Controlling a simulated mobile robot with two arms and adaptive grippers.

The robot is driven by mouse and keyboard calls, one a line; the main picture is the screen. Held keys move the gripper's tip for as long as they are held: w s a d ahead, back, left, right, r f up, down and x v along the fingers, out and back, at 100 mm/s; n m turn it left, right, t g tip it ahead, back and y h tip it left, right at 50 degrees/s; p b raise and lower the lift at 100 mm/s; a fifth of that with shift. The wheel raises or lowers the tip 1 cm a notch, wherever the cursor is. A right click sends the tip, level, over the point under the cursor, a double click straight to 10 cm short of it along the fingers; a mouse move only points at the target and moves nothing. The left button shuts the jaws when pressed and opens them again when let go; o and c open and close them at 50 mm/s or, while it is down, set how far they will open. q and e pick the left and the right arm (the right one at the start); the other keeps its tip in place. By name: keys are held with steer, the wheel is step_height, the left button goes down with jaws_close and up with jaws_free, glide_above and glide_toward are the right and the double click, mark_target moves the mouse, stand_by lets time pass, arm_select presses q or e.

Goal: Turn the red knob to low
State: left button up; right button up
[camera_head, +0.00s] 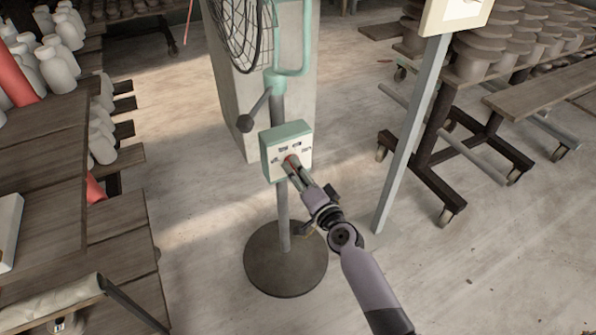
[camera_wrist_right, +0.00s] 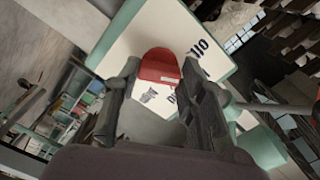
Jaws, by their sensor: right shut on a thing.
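The red knob (camera_wrist_right: 159,66) is on the white face of a green-edged control box (camera_head: 271,160) on the fan's pole. In the head view only a little of the knob (camera_head: 291,159) shows past the fingertips. My right gripper (camera_head: 294,165) reaches the box from the lower right and is shut on the knob. In the right wrist view the two fingers (camera_wrist_right: 158,80) stand on either side of the knob. Dark printed marks show around it, but I cannot read which setting it points to. My left gripper is not in view.
The fan's round base (camera_head: 285,262) stands on the floor below the box. A grey post (camera_head: 412,135) with a cream box on top stands to the right. Wooden shelves with pale bottles (camera_head: 58,68) are at left. Wheeled racks (camera_head: 440,150) fill the right.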

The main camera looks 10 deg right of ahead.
steer(key=shift+m, duration=0.5)
steer(key=o, duration=1)
steer(key=shift+o, duration=0.7)
steer(key=shift+s, duration=0.1)
steer(key=v, duration=1.1)
steer(key=shift+s+d, duration=0.2)
steer(key=shift+s, duration=0.2)
